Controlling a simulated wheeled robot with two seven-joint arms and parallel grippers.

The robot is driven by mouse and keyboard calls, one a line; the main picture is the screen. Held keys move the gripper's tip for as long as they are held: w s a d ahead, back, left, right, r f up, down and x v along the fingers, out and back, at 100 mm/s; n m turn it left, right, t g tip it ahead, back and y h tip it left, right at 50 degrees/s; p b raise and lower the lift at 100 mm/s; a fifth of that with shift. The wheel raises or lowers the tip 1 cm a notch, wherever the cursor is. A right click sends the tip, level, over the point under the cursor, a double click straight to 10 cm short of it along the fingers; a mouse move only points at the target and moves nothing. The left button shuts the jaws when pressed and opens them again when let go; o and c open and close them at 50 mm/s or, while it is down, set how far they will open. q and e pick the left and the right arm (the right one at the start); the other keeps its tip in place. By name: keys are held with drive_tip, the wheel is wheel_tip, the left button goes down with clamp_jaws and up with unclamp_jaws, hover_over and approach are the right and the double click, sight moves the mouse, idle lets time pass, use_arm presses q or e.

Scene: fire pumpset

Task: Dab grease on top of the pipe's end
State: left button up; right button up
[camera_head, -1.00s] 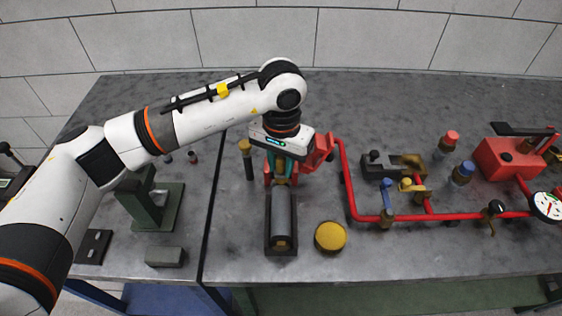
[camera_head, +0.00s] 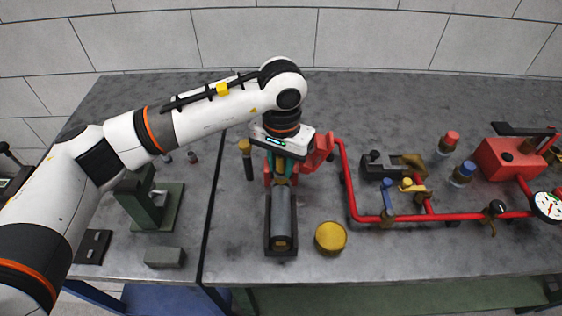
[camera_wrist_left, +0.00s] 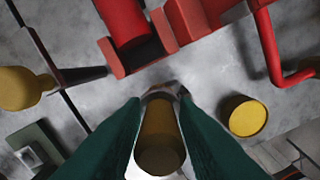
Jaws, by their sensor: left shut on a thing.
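My left gripper (camera_head: 281,170) points down, behind a grey cylinder (camera_head: 282,213) in a dark cradle (camera_head: 268,240). Its green fingers (camera_wrist_left: 160,125) are shut on a brown, brass-toned piece (camera_wrist_left: 160,140), with a greyish rim at its top in the wrist view. I cannot tell how this piece meets the grey cylinder, or which part is the pipe's end. A round yellow tin (camera_head: 331,237) sits just right of the cradle; it also shows in the wrist view (camera_wrist_left: 245,116). No grease can be made out. My right gripper is not in view.
A red fixture (camera_head: 316,152) stands close behind the gripper. Red piping (camera_head: 450,216) with valves and a gauge (camera_head: 547,206) fills the right. A bench seam runs left of the cradle.

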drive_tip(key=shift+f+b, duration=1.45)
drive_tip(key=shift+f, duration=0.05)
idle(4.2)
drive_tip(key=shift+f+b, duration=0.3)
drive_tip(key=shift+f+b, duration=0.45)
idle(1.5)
